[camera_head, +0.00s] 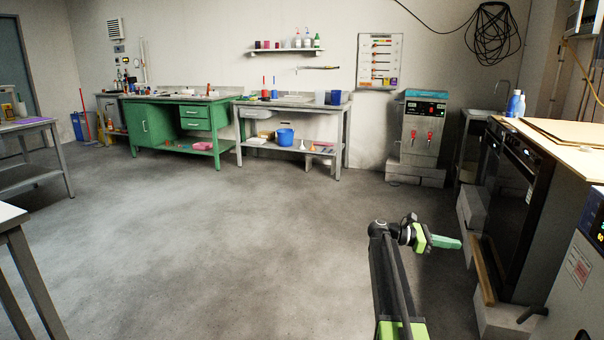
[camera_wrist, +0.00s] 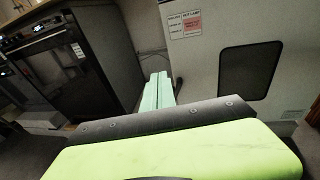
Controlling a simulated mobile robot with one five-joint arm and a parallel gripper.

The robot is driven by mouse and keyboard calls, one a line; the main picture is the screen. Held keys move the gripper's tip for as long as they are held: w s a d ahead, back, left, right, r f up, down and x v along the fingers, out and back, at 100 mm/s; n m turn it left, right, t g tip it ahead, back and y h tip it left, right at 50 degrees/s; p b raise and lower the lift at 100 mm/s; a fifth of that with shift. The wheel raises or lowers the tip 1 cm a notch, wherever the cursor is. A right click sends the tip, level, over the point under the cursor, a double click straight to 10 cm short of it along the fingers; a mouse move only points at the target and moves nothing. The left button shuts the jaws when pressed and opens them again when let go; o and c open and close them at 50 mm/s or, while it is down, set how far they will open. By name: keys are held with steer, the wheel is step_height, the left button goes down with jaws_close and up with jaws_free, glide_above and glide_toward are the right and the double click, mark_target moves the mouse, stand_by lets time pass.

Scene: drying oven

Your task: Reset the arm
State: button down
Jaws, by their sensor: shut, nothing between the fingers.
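My gripper (camera_head: 447,242) is at the lower right of the head view, at the end of my black and green arm. It points right, towards the black oven, over the grey floor. In the wrist view, my gripper's pale green fingers (camera_wrist: 158,91) lie side by side and are shut. Nothing shows between them or held by them.
A black oven (camera_head: 517,205) stands on blocks at the right, below a wooden top (camera_head: 560,130). It also shows in the wrist view (camera_wrist: 45,65). A white cabinet (camera_wrist: 205,75) stands beside it. The grey floor (camera_head: 220,240) is clear to the left of my arm.

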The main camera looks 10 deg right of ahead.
steer(key=s+a+f+m+t+y, duration=0.2)
steer(key=s+a+f+m+y, duration=0.4)
steer(key=a, duration=1)
steer(key=s+a+f+m+t+y, duration=0.3)
steer(key=a+f, duration=0.5)
steer(key=a, duration=0.8)
steer(key=s+a+f+m+t+y, duration=0.1)
steer(key=s+a+f+m+y, duration=0.35)
steer(key=a, duration=1.25)
step_height(320, 180, up, 36)
steer(key=y+p, duration=0.2)
steer(key=p, duration=3.6)
steer(key=shift+s+d+p, duration=0.2)
steer(key=shift+p, duration=0.1)
